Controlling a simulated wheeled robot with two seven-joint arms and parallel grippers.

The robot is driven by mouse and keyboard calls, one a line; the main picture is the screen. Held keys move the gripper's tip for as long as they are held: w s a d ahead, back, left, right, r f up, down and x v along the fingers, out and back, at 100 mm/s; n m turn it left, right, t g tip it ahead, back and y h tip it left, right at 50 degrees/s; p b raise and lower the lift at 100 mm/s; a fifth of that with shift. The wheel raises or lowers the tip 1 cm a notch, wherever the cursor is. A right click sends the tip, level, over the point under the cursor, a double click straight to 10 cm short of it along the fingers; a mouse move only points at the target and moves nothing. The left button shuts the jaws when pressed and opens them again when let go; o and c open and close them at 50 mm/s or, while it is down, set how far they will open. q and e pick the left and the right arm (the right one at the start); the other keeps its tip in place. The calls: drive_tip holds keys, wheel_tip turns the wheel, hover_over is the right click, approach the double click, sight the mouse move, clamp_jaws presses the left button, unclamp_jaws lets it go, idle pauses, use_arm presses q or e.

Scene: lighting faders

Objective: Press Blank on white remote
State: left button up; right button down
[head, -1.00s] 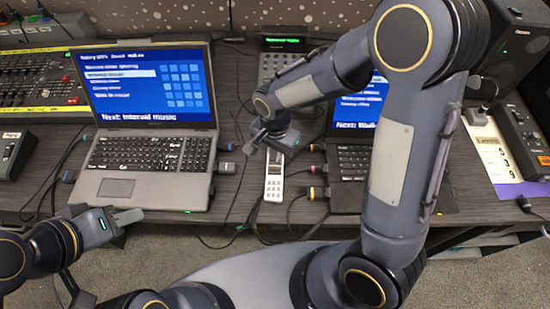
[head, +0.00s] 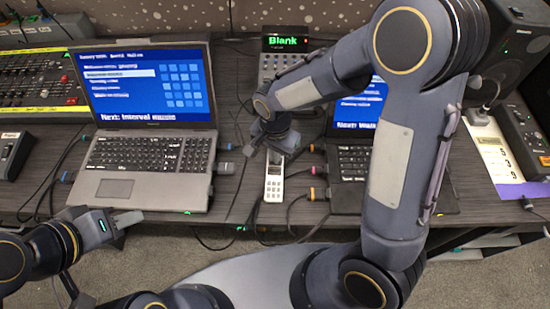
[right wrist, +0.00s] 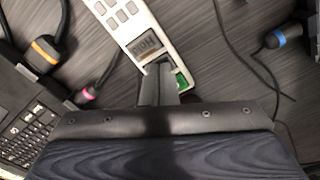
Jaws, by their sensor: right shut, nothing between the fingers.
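The white remote (head: 273,185) lies on the dark desk between the two laptops, its far end hidden under my right gripper. A small display unit (head: 286,42) behind reads "Blank" in green. My left gripper (head: 125,222) is low at the left, in front of the desk edge; its jaw state is unclear.
An open laptop (head: 150,150) stands left of the remote and another (head: 350,165) stands right, partly behind my right arm. Cables run on both sides of the remote. A fader console (head: 40,75) is at far left. A notice sheet (head: 495,155) lies at right.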

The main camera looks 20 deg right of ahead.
idle(0.3)
wheel_tip(320, 180, up, 7)
drive_tip(key=p, duration=0.5)
idle(0.7)
drive_tip(key=s+d+r+n+t+y, duration=0.2)
drive_tip(key=s+d+r+n, duration=0.1)
drive_tip(key=s+r, duration=0.4)
drive_tip(key=s+d+r+n+t+y, duration=0.1)
drive_tip(key=s+d+r+n+t, duration=0.2)
drive_tip(key=s+d+r, duration=0.3)
drive_tip(key=shift+s+r+n+t+y, duration=0.4)
drive_tip(key=shift+s+n, duration=0.4)
drive_tip(key=shift+s, duration=0.8)
drive_tip(key=shift+d, duration=0.1)
